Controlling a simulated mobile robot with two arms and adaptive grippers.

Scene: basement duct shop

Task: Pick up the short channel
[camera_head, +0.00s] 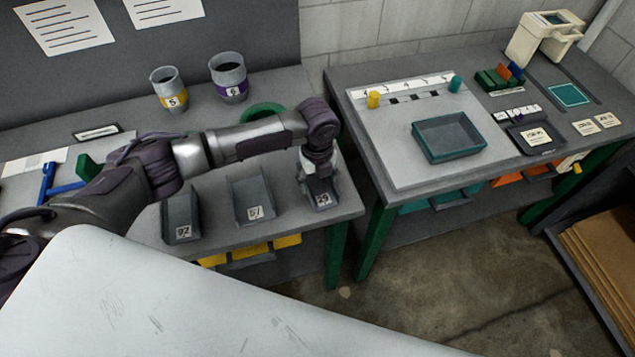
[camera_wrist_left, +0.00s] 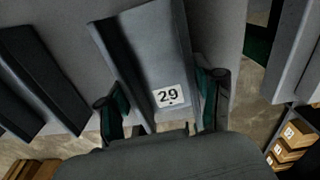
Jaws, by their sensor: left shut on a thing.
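Three grey metal channels lie along the front of the left bench in the head view. The left one (camera_head: 181,215) is labelled 92, the middle one (camera_head: 252,196) is labelled 57 or similar, and the right one (camera_head: 322,193) is labelled 29. My right gripper is not in view.
Two grey cups, yellow-banded (camera_head: 168,91) and purple-banded (camera_head: 229,79), stand at the back of the left bench. The right bench holds a dark green-grey tray (camera_head: 447,137) on a pale board. A floor gap separates the benches. Another channel (camera_wrist_left: 45,75) lies beside in the wrist view.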

